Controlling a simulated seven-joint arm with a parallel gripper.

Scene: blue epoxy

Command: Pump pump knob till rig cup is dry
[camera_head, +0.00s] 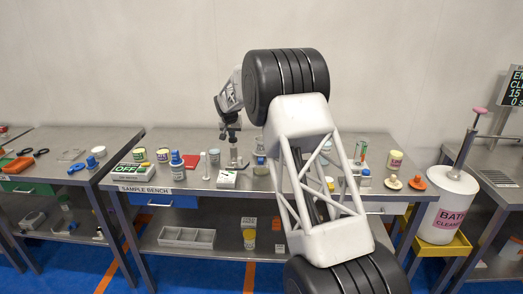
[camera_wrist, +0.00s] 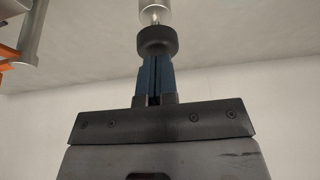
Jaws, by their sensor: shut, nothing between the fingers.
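My gripper (camera_head: 230,132) points down over a small rig (camera_head: 227,180) on the sample bench. In the wrist view its two blue fingers (camera_wrist: 155,62) are shut together with nothing between them. A round black knob (camera_wrist: 157,41) lies right at the fingertips and appears to touch them. A clear cylinder with a metal rod inside (camera_wrist: 156,14) shows beyond the knob, cut off by the picture edge. In the head view the rig's upright is thin and small. I cannot make out the rig cup for certain or tell its liquid level.
A blue-capped bottle (camera_head: 177,166) and a clear tube (camera_head: 203,165) stand left of the rig; a glass bottle (camera_head: 259,158) stands to its right. My arm hides part of the bench. A white bath cleaner container (camera_head: 446,205) stands at the right.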

